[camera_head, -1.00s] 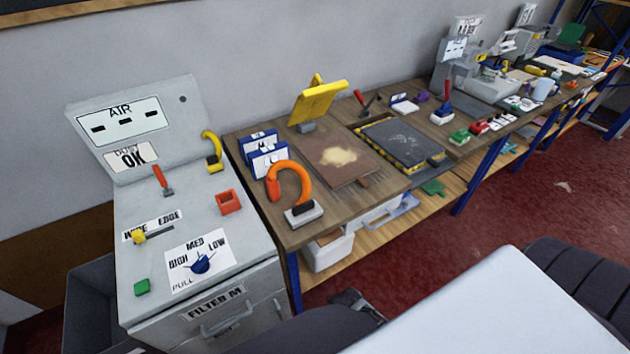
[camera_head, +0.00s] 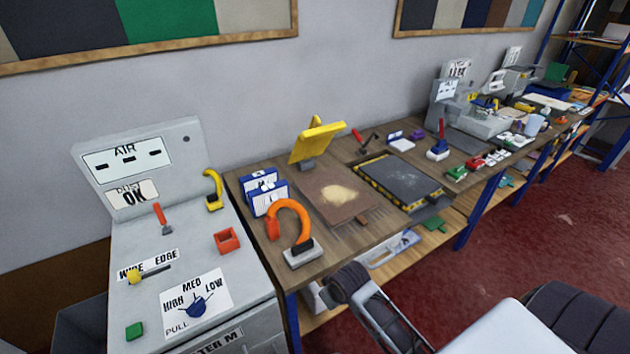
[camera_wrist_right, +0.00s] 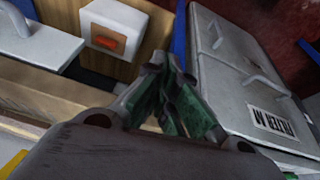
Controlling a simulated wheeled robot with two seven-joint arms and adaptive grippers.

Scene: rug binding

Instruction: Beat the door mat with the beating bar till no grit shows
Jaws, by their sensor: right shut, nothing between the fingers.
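The brown mat (camera_head: 335,193) lies flat on the wooden bench in the head view, with a pale tan patch of grit (camera_head: 340,192) near its middle. A yellow bar (camera_head: 318,141) stands tilted on a grey base behind the mat; I cannot tell for sure that it is the beating bar. My right gripper (camera_wrist_right: 166,70) is shut and empty in the right wrist view, its green-padded fingers together. It is over the front of the bench and the cabinet, away from the mat. My left gripper is not in view.
The grey filter cabinet (camera_head: 205,262) stands left of the bench. An orange curved handle (camera_head: 290,212) on a pale block and blue-and-white holders (camera_head: 264,192) stand left of the mat. A dark hazard-edged plate (camera_head: 402,180) lies right of it.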

